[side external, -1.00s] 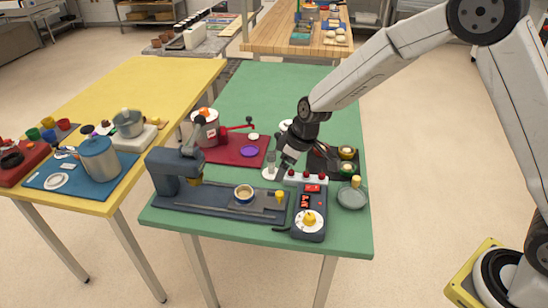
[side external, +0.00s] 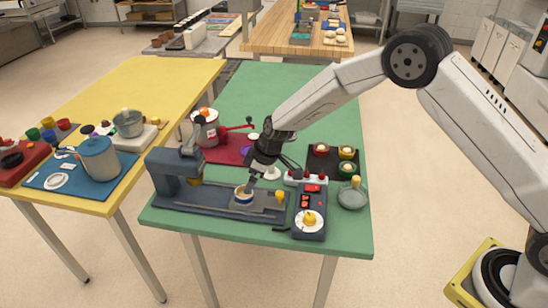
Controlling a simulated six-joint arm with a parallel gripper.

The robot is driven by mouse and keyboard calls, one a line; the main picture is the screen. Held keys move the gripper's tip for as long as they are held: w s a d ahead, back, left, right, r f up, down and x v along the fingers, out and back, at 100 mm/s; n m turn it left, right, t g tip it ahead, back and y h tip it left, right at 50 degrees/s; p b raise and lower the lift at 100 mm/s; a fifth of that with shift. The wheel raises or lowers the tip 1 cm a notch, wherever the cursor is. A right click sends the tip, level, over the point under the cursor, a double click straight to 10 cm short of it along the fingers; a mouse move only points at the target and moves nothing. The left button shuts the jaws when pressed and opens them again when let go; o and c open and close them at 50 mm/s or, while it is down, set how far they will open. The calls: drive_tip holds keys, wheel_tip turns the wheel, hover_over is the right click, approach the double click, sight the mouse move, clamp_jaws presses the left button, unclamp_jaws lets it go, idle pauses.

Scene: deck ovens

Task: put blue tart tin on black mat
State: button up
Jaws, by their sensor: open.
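The blue tart tin (side external: 243,201), with a pale filling, sits on the dark base plate of the press-like machine (side external: 172,172) at the front of the green table. My gripper (side external: 251,183) is open, its fingers pointing down at the tin's upper right edge. I cannot tell whether they touch it. The black mat (side external: 322,164) lies at the right of the table. It holds a red tin (side external: 321,149), a yellow tin (side external: 347,152) and a green tin (side external: 347,168). Its front left part is bare.
A grey round dish (side external: 351,198) is in front of the mat. A red mat (side external: 222,153) with a grey pot (side external: 207,130) lies behind. The table's far part is clear.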

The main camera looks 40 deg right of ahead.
sight(242, 196)
drive_tip(key=shift+w+a+f, duration=0.1)
drive_tip(key=shift+w+f, duration=0.05)
drive_tip(key=shift+f, duration=0.25)
drive_tip(key=shift+f, duration=0.1)
drive_tip(key=shift+x, duration=2.5)
drive_tip(key=c, duration=1.2)
